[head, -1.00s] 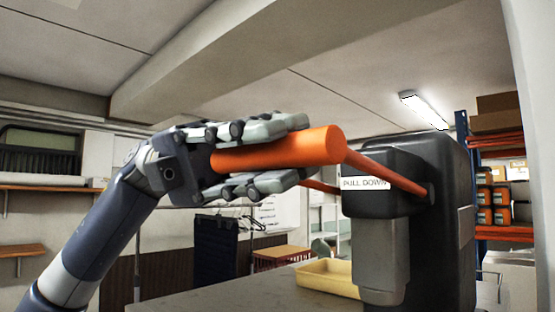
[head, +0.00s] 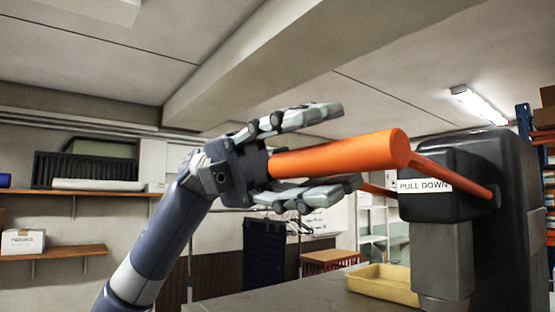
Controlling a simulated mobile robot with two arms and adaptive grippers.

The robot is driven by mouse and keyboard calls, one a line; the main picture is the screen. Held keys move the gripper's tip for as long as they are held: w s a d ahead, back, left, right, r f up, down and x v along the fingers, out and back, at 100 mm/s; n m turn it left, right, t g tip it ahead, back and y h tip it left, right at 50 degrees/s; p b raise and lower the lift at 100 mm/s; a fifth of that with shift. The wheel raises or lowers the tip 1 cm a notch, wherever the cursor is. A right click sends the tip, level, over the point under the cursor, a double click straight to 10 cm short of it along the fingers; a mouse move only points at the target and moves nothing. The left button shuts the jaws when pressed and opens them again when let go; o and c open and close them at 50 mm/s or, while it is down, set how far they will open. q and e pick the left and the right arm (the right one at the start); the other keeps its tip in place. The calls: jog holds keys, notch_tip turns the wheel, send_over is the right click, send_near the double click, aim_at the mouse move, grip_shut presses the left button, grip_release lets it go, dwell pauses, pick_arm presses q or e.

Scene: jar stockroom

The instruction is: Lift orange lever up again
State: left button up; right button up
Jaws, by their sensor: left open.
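The orange lever (head: 345,154) has a thick round handle on two thin arms that join the dark machine (head: 515,220) at the right. The lever is raised, with its handle standing out to the left, slightly above the machine's white "PULL DOWN" label (head: 424,186). My left gripper (head: 335,148) is open around the handle. One finger is above the handle with a gap, and the other is just below it; I cannot tell whether the lower one touches. My right gripper is not in view.
A yellow tray (head: 385,284) sits on the grey counter (head: 270,298) by the machine's base. Wooden wall shelves (head: 55,251) are at the left, with a white box (head: 23,241) on one. A dark folded item (head: 272,252) hangs behind. The air around the lever is clear.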

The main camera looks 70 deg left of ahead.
pick_arm(q)
jog(key=v, duration=1)
jog(key=shift+a, duration=0.15)
jog(key=shift+w, duration=0.15)
